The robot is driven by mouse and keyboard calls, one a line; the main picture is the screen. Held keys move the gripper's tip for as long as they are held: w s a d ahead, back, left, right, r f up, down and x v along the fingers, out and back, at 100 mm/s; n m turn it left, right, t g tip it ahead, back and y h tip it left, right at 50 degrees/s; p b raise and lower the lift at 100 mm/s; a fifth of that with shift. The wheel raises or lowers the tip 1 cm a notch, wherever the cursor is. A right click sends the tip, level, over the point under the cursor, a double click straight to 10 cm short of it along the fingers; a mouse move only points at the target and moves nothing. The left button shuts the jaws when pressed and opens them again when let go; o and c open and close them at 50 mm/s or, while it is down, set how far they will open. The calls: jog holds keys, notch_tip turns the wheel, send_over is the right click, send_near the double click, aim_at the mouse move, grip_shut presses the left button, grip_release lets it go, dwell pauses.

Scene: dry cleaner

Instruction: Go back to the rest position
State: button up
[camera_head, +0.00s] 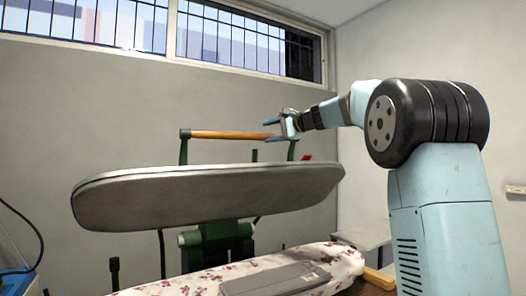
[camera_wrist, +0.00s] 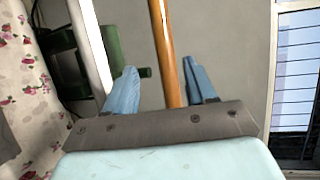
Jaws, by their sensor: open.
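My gripper (camera_head: 277,129) is raised at the right end of a wooden bar (camera_head: 225,135) on green posts, above the grey press plate (camera_head: 210,195). In the wrist view my gripper (camera_wrist: 160,85) shows two blue fingers spread apart. The wooden bar (camera_wrist: 168,50) runs lengthwise in the gap between them, nearer the right finger. No finger is seen closed on the bar. Whether the bar lies between the fingers or beyond them in depth, I cannot tell.
A floral padded board (camera_head: 200,284) with a grey flat object (camera_head: 275,279) on it lies below the plate. A barred window (camera_head: 235,40) is high in the wall. A small grey table (camera_head: 362,238) stands behind the board.

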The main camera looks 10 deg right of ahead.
jog(key=shift+s, duration=0.1)
jog(key=s+d+f+n+g+h, duration=0.1)
jog(key=s+d+f+n+h, duration=0.1)
jog(key=s+f, duration=0.9)
jog(key=s+d+f+n+g+h, duration=0.2)
jog(key=s+f+n+h, duration=0.2)
jog(key=s+f, duration=0.8)
jog(key=s+d+f+n+g+h, duration=0.2)
jog(key=s+f+h, duration=0.3)
jog(key=s+f, duration=0.6)
jog(key=s+n, duration=0.1)
jog(key=s, duration=1.2)
jog(key=shift+s+d+f+n, duration=0.2)
jog(key=shift+d+f+n, duration=0.1)
jog(key=shift+n, duration=0.1)
